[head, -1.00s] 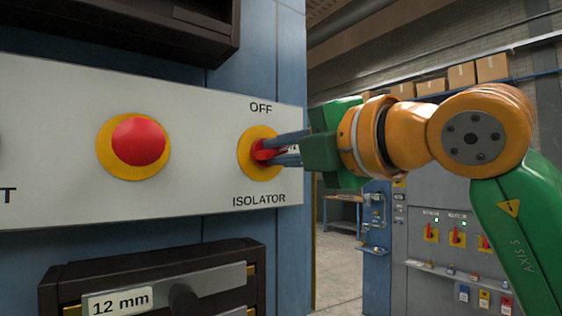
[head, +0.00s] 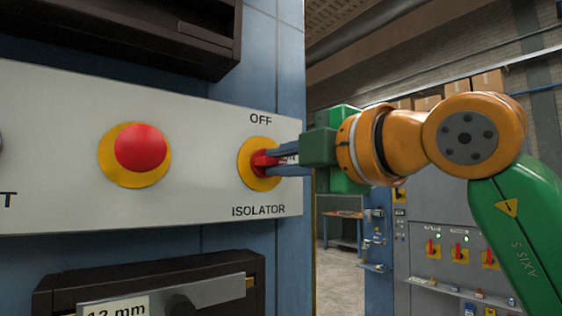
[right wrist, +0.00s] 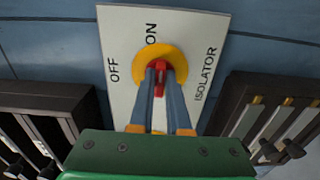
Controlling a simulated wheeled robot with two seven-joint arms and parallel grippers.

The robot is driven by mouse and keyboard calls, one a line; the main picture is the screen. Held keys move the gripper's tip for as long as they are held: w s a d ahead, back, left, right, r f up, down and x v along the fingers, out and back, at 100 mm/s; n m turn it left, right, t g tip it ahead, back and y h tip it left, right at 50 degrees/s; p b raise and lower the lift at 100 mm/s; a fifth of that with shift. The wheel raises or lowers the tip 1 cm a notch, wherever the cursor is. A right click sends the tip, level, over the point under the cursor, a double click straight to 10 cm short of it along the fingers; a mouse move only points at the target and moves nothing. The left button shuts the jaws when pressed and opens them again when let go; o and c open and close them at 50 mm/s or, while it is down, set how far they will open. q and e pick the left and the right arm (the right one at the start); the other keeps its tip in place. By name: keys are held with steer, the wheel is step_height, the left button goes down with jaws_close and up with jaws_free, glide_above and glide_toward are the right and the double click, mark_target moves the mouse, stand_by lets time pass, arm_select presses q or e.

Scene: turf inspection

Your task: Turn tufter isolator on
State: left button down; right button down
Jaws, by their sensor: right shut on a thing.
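The isolator has a red handle (head: 262,160) on a yellow disc (head: 247,175), on a pale panel (head: 60,120). OFF is printed above it and ISOLATOR below. A label at its right is partly covered by my fingers; the right wrist view reads it as ON. My right gripper (head: 277,163) is shut on the red handle, its blue-grey fingers on either side of it. In the right wrist view the handle (right wrist: 160,82) lines up roughly with ON, with OFF to the left. The left gripper is not in view.
A red mushroom button (head: 140,147) on a yellow base sits left of the isolator. A dark drawer unit (head: 60,290) is below, and a dark housing (head: 190,30) juts out above. Right of the panel the space is open, with a grey switch cabinet (head: 440,215) behind.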

steer(key=c, duration=0.9)
jaws_free()
steer(key=shift+s+d+f, duration=0.1)
steer(key=shift+d, duration=0.05)
steer(key=b+v, duration=0.3)
steer(key=v, duration=0.3)
steer(key=shift+s+d, duration=0.25)
steer(key=shift+s, duration=0.05)
